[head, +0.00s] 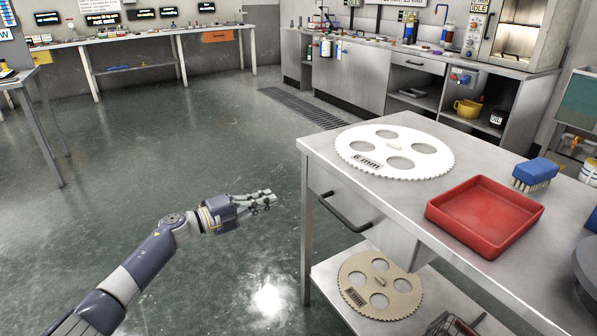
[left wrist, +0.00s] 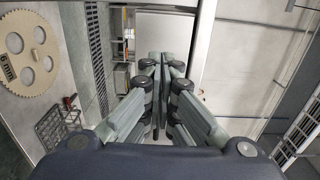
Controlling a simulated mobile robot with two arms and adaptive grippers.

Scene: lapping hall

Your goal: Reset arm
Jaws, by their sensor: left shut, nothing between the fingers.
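My left gripper (head: 262,199) is stretched out over open floor in the head view, left of the metal workbench (head: 315,150). Its fingers are shut with nothing between them. In the left wrist view the closed fingers (left wrist: 160,75) fill the middle. The gripper is apart from the bench and its drawer handle (head: 345,212). My right gripper does not show in either view.
On the bench lie a white toothed disc (head: 394,133), an empty red tray (head: 485,203) and a blue brush (head: 536,172). A tan toothed disc (head: 408,303) and a wire basket (head: 450,325) are on the lower shelf. Floor to the left is clear.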

